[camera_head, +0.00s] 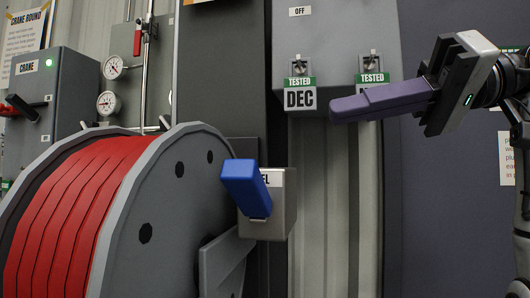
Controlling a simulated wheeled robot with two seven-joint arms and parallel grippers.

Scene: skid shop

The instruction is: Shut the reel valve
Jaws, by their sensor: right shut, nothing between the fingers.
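The reel valve shows as a blue lever handle (245,186) on a grey box (281,204) at the picture's middle. The box's label is partly hidden behind the handle; only its last letters show. The handle is tilted, its upper end leaning to the left. My right gripper (334,112) comes in from the right, above and to the right of the blue handle and apart from it. Its purple fingers are closed together with nothing between them. My left gripper is not in view.
A large reel (160,220) wound with red hose (72,215) fills the lower left, close beside the valve box. Space between gripper and handle looks clear.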

